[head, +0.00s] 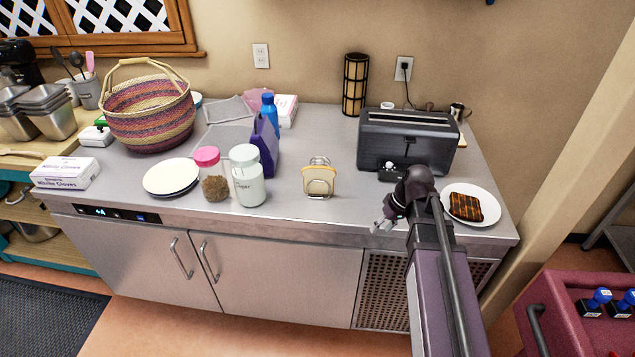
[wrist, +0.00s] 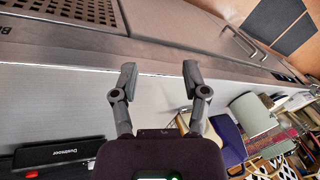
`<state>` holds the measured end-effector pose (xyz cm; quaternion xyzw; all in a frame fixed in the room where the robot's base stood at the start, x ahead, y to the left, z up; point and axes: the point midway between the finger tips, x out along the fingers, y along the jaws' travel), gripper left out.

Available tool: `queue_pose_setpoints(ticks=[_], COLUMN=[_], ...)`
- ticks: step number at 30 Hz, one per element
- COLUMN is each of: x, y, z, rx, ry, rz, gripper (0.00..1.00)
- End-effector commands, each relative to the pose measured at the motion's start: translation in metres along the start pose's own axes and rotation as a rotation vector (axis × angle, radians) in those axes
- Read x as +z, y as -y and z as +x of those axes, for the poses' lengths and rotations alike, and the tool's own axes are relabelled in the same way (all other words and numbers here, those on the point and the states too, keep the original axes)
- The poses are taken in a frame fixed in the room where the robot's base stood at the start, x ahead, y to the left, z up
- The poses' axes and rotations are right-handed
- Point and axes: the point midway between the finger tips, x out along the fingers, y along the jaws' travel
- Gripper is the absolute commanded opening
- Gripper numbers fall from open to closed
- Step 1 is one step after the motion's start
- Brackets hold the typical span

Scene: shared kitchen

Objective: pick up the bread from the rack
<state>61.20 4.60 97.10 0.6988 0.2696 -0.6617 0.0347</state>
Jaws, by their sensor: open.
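The bread (head: 316,181) is a pale slice with a tan crust, standing upright in a small metal wire rack (head: 319,191) near the counter's front edge. My gripper (head: 382,226) is to the right of the rack and apart from it, close to the counter's front edge. In the wrist view my gripper (wrist: 160,78) has its two fingers spread with nothing between them. A small tan piece beside the right finger in that view looks like the bread or rack, mostly hidden by the finger.
A dark toaster (head: 408,142) stands behind my gripper. A white plate (head: 484,196) with dark toast (head: 466,207) lies to its right. A sugar jar (head: 247,178), a pink-lidded jar (head: 212,178) and a purple object (head: 266,146) stand left of the rack. Bare counter lies between rack and gripper.

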Motion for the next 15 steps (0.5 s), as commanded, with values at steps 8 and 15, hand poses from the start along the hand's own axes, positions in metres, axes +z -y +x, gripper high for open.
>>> queue_pose_setpoints(ticks=[8, 15], x=[-0.090, -0.157], y=[0.003, 0.004], z=[-0.010, -0.034], rx=[-0.260, -0.413], ry=[-0.187, -0.440], rz=[-0.423, -0.778], gripper=[0.59, 0.59])
